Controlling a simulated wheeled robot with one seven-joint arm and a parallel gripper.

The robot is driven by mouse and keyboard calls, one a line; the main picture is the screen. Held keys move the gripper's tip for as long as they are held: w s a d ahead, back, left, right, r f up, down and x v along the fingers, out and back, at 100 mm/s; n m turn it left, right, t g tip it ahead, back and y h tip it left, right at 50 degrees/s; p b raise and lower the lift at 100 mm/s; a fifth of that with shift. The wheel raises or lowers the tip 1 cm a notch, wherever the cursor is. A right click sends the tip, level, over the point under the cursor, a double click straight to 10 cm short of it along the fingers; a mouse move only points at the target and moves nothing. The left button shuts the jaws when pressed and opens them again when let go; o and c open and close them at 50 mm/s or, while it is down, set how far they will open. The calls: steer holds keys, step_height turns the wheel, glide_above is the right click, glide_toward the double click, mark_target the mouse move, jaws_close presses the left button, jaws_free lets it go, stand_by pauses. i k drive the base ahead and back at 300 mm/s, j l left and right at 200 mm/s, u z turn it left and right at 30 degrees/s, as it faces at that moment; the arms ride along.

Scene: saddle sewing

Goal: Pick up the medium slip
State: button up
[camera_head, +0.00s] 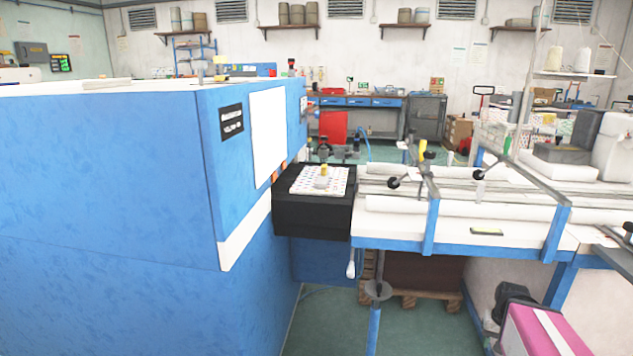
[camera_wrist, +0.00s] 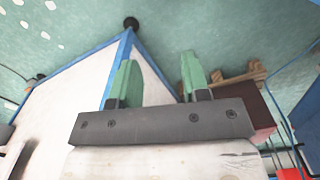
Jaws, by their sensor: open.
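I cannot clearly make out a medium slip in either view. A small flat dark strip with a pale yellow-green face (camera_head: 487,231) lies on the white front ledge of the blue-framed bench in the head view, but I cannot tell whether it is a slip. My gripper (camera_wrist: 158,78) shows in the wrist view with its two green fingers wide apart and nothing between them. It is not clearly visible in the head view, so its place relative to the strip cannot be told.
A large blue machine (camera_head: 120,180) fills the left. A black block (camera_head: 310,221) carries a patterned sheet (camera_head: 303,180) beside the bench (camera_head: 400,226). Dark-knobbed levers (camera_head: 393,182) rise above the bench. A pink-topped box (camera_head: 530,330) is at lower right. Green floor (camera_head: 335,325) shows below.

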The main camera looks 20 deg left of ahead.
mark_target(322, 179)
steer(key=i+l+u, duration=0.1)
steer(key=l+u, duration=0.15)
steer(key=u, duration=0.15)
steer(key=i+l+u, duration=0.1)
steer(key=l+u, duration=0.5)
steer(key=u, duration=0.2)
steer(key=l+u, duration=0.3)
steer(key=u, duration=0.15)
steer(key=l+u, duration=0.4)
steer(key=k+j, duration=0.05)
steer(key=j, duration=0.05)
